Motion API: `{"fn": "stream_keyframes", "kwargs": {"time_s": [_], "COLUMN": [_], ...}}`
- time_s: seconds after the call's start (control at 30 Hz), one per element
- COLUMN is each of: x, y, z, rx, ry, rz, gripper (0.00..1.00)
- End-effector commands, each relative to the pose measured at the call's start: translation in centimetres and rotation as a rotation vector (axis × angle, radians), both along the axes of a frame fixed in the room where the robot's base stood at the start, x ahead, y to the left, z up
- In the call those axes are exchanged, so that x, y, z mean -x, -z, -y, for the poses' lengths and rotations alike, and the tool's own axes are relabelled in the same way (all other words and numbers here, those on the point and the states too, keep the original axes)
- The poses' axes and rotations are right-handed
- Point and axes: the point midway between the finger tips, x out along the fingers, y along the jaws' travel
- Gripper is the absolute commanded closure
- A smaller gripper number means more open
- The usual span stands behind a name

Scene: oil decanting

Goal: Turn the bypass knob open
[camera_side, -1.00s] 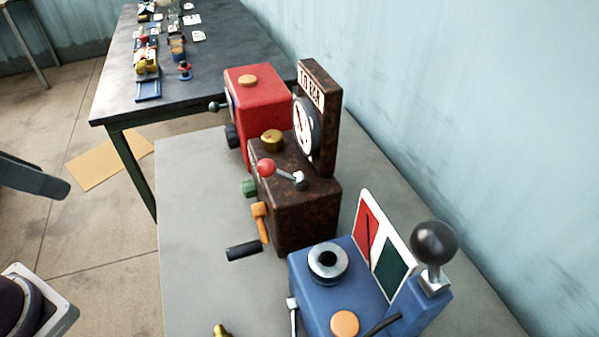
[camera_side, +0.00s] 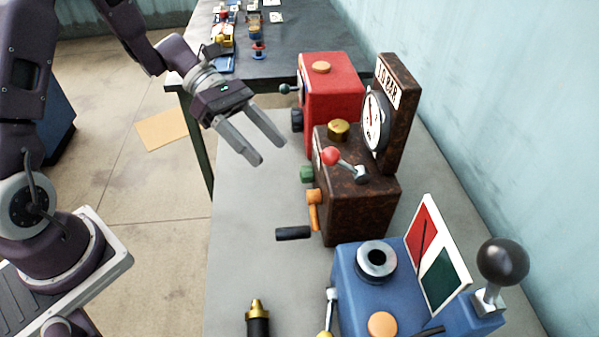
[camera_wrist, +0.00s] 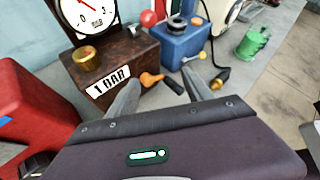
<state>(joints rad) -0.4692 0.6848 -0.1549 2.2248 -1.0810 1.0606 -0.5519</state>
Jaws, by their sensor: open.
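No knob is marked as the bypass knob, so I cannot tell which it is. The rusty brown box (camera_side: 355,215) carries a green knob (camera_side: 306,174), an orange crank arm (camera_side: 313,208) with a black grip (camera_side: 293,233), a red-ball lever (camera_side: 330,156) and a brass cap (camera_side: 338,130). The red box (camera_side: 335,92) behind it has a black knob (camera_side: 297,120) and a small ball lever (camera_side: 285,88). My gripper (camera_side: 268,152) is open and empty, left of the brown box. In the wrist view its fingers (camera_wrist: 160,80) point towards the orange crank (camera_wrist: 150,79); the green knob is not visible there.
A gauge (camera_side: 375,122) stands on the brown box. A blue box (camera_side: 360,290) with a black-ball lever (camera_side: 503,262) stands in front, beside a black, brass-tipped piece (camera_side: 257,318). A green can (camera_wrist: 253,42) shows in the wrist view. The grey bench left of the boxes is mostly clear.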

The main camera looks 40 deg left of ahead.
Motion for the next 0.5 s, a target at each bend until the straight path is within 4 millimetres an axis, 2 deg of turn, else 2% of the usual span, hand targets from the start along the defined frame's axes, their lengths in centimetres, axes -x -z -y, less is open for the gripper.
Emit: {"fn": "stream_keyframes", "kwargs": {"time_s": [0.03, 0.1, 0.23, 0.3, 0.37, 0.5], "x": [-1.7, -3.8, -5.7, -6.0, -6.2, -7.1], "y": [2.8, 6.2, 11.4, 13.0, 13.7, 14.3], "z": [-1.0, -2.4, -4.5, -5.1, -5.2, -3.3], "rx": [0.099, 0.225, 0.389, 0.434, 0.452, 0.458], "ry": [-0.145, -0.336, -0.585, -0.656, -0.683, -0.689], "rz": [-0.141, -0.315, -0.544, -0.609, -0.635, -0.644], "gripper": [0.41, 0.41, 0.41, 0.41, 0.41, 0.41]}}
